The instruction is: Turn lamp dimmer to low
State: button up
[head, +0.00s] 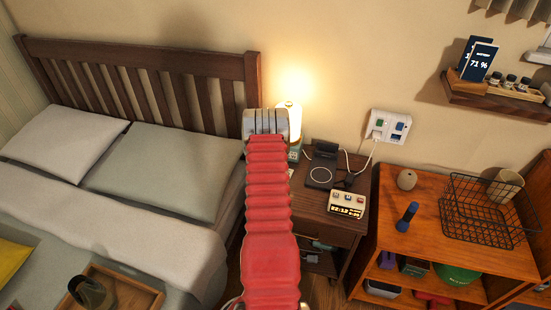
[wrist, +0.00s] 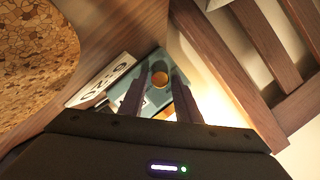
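The lamp (head: 289,117) glows on the nightstand beside the bed, partly hidden behind my raised arm. Its teal base shows low beside the arm in the head view (head: 293,153). In the wrist view the teal base (wrist: 126,90) carries a round orange knob (wrist: 161,98). The knob appears between the two dark fingers of my gripper (wrist: 160,76). The fingers are apart, with a gap around the knob; I cannot tell how far ahead of them it lies or whether they touch it. In the head view my arm hides the fingertips.
The nightstand (head: 322,220) also holds a dark charging pad (head: 320,176) and a clock (head: 347,204). A white panel with dark characters (wrist: 104,78) stands close left of the base. The wooden headboard (head: 150,62) is close by. An orange shelf unit (head: 385,225) stands at right.

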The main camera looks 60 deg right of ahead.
jog(key=shift+c, duration=0.5)
grip_shut()
jog(key=shift+n, duration=0.3)
jog(key=n+g, duration=0.2)
jog(key=n, duration=0.1)
jog(key=shift+w+a, duration=0.1)
jog(key=shift+w, duration=0.05)
jog(key=n+g, duration=0.2)
jog(key=n, duration=0.2)
jog(key=shift+w+f, duration=0.15)
jog(key=shift+n+g, duration=0.3)
dwell(0.3)
jog(key=shift+o, duration=0.5)
grip_release()
